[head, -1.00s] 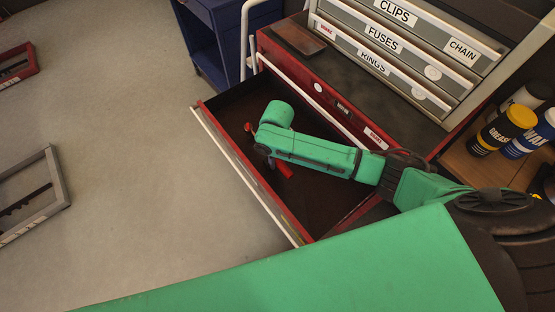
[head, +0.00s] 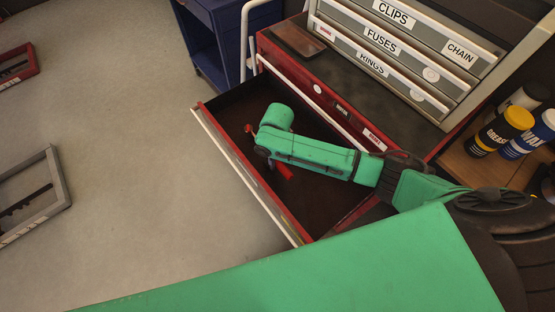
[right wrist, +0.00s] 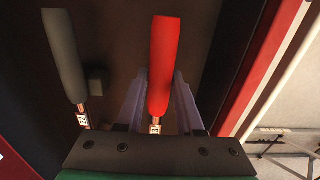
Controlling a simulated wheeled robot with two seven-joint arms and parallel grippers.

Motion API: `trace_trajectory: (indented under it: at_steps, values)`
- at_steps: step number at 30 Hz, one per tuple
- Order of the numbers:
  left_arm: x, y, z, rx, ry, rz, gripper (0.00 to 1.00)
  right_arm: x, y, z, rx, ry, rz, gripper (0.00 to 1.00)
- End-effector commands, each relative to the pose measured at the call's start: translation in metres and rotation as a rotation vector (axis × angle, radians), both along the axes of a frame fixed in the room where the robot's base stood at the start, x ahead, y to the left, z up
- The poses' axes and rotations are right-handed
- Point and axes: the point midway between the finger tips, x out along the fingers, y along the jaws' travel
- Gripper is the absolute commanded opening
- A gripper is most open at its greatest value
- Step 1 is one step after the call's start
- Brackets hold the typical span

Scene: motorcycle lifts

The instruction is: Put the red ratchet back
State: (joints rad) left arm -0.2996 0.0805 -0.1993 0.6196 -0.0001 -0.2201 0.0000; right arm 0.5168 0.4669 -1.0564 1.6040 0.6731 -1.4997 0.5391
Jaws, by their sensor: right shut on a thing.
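The red ratchet (head: 284,172) is in the open red drawer (head: 256,174), partly hidden behind my right arm. In the right wrist view its red handle (right wrist: 164,62) stands between the two fingers, with a small numbered tag near the palm. My right gripper (head: 271,162) is shut on it; the fingers also show in the right wrist view (right wrist: 159,88). A dark grey handle (right wrist: 64,55) with a tag lies to the left of the red one, apart from the fingers. I cannot tell whether the ratchet touches the drawer floor. My left gripper is not in view.
The drawer's front wall and pale handle bar (head: 250,180) border it on the floor side. Above it stands a grey drawer unit (head: 410,62) with labels such as CLIPS and FUSES. Bottles (head: 500,132) stand on a shelf at right. A blue cabinet (head: 222,45) is behind.

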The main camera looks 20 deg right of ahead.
Motion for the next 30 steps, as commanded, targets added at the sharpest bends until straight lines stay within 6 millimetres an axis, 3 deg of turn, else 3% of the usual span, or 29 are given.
trace_trajectory:
  at_steps: [24, 25, 27, 30]
  values:
    - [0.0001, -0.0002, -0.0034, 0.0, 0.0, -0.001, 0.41, 0.0007, 0.0002, -0.0093, 0.0, -0.002, 0.001, 0.0]
    - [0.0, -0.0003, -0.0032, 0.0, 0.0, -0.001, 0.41, 0.0007, 0.0002, -0.0091, 0.0, -0.002, 0.001, 0.44]
    - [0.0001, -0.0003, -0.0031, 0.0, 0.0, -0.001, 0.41, 0.0007, 0.0002, -0.009, 0.0, -0.002, 0.001, 0.7]
    - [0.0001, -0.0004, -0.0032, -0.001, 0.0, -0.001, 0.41, 0.0005, 0.0002, -0.0091, -0.001, -0.001, 0.001, 0.71]
